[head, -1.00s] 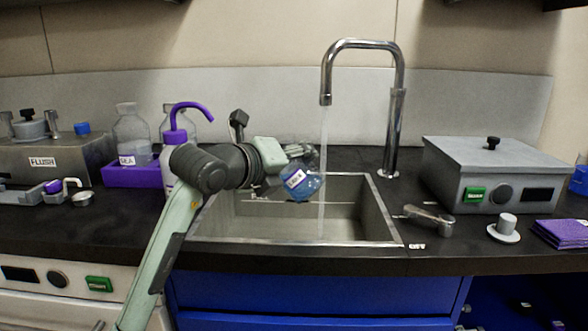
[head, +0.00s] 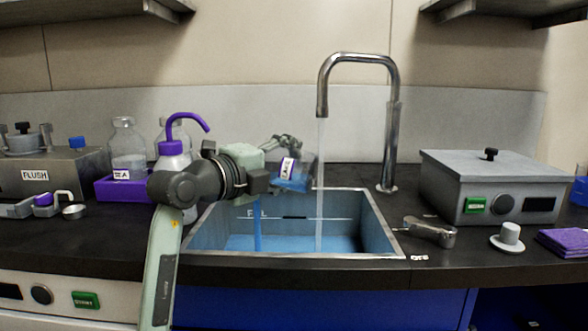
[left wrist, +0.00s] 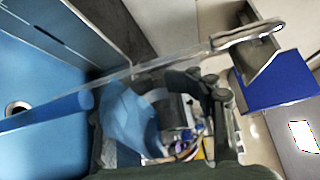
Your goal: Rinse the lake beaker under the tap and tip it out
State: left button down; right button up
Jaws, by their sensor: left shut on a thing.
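The lake beaker (head: 303,172) is clear, with a white label and blue liquid inside. My left gripper (head: 268,180) is shut on it and holds it tilted above the sink (head: 372,225). In the left wrist view the beaker (left wrist: 133,118) shows between the dark fingers. A blue stream (head: 257,230) falls into the sink below the gripper; its upper end is hidden. The tap (head: 322,95) is running, and its clear stream (head: 319,150) falls at the beaker's right side; whether it touches the beaker I cannot tell. Blue liquid covers the sink floor. My right gripper is out of view.
The tap lever (head: 430,232) lies right of the sink, near a small label. A grey lidded box (head: 490,180) stands further right. A purple-capped wash bottle (head: 173,155) and a purple tray (head: 120,190) with bottles stand close to my left arm.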

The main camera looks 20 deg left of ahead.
pick_arm(q)
jog(key=shift+a+r+n+t+p, duration=0.25)
jog(key=shift+a+n+t+p, duration=0.3)
jog(key=shift+n, duration=0.65)
jog(key=shift+a+r+n+t+p, duration=0.25)
jog(key=shift+n+p, duration=0.35)
jog(key=shift+n, duration=0.6)
jog(key=shift+a+r+n+t+p, duration=0.2)
jog(key=shift+a+n+t+p, duration=0.35)
jog(key=shift+n, duration=0.65)
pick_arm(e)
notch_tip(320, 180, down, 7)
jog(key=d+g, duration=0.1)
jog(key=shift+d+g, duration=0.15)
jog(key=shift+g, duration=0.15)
pick_arm(q)
jog(key=shift+d, duration=0.1)
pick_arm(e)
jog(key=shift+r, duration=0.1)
pick_arm(q)
jog(key=shift+h, duration=0.3)
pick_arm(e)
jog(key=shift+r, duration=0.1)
